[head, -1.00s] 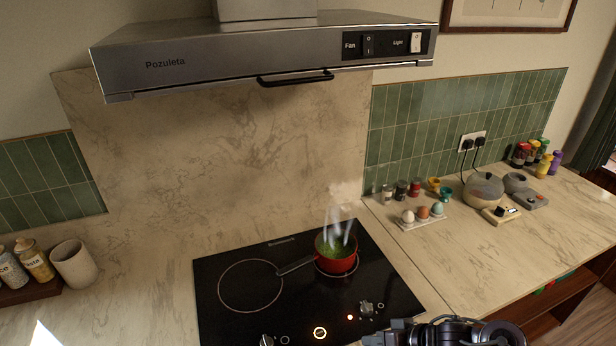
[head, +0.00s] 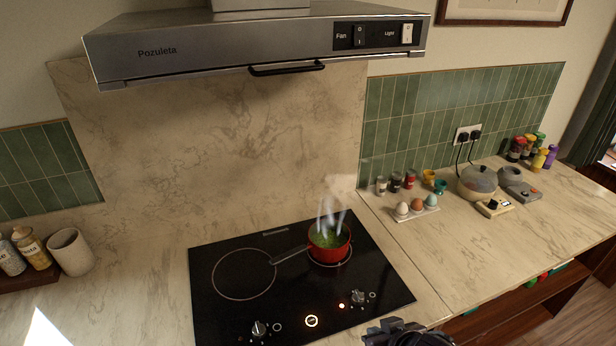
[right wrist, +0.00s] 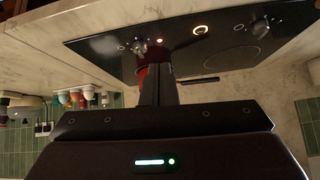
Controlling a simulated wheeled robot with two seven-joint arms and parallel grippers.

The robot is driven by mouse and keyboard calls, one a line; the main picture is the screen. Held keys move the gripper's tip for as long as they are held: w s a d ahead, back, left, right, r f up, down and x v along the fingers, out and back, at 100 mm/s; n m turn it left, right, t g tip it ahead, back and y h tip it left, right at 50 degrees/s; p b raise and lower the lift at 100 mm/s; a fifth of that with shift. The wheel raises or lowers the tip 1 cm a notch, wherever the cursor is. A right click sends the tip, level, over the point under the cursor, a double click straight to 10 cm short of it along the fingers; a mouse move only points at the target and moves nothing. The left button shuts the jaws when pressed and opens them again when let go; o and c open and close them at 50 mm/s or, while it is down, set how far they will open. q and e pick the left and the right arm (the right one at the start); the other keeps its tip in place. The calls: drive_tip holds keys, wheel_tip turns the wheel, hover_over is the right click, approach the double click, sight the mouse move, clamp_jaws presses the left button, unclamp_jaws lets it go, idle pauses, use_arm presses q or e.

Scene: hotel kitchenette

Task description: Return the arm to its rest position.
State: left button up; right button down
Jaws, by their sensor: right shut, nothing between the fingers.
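My right gripper (head: 384,328) shows only in part at the bottom edge of the head view, in front of the hob's front right corner. Its fingers (right wrist: 159,84) in the right wrist view are together with nothing between them. The fingers are clear of the red pot. The rest of the right arm is cut off by the frame. My left gripper is in neither view.
A red pot (head: 345,250) with green contents steams on the black hob (head: 285,305). Eggs in a holder (head: 417,211), spice jars (head: 396,182) and a lidded grey pot (head: 478,184) stand on the right counter. A range hood (head: 230,60) hangs above.

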drive_tip(key=s+d+r+m+g+h, duration=0.1)
drive_tip(key=s+d+g, duration=0.15)
drive_tip(key=s, duration=0.35)
drive_tip(key=s+d+r+g+h, duration=0.2)
drive_tip(key=s+d, duration=0.1)
drive_tip(key=s, duration=0.3)
wheel_tip(320, 180, down, 38)
drive_tip(key=s+g+b, duration=0.1)
drive_tip(key=b, duration=0.7)
drive_tip(key=s+d+f+b, duration=0.1)
drive_tip(key=s+f+b, duration=0.2)
drive_tip(key=s+f, duration=0.7)
drive_tip(key=s+d+f+g+b, duration=0.1)
drive_tip(key=s+d+f+b, duration=0.1)
drive_tip(key=s+f, duration=0.8)
wheel_tip(320, 180, down, 5)
drive_tip(key=shift+d+f+n+b, duration=0.15)
drive_tip(key=shift+n+b, duration=0.15)
drive_tip(key=shift+b, duration=0.45)
drive_tip(key=shift+s+g, duration=0.1)
drive_tip(key=shift+g, duration=0.15)
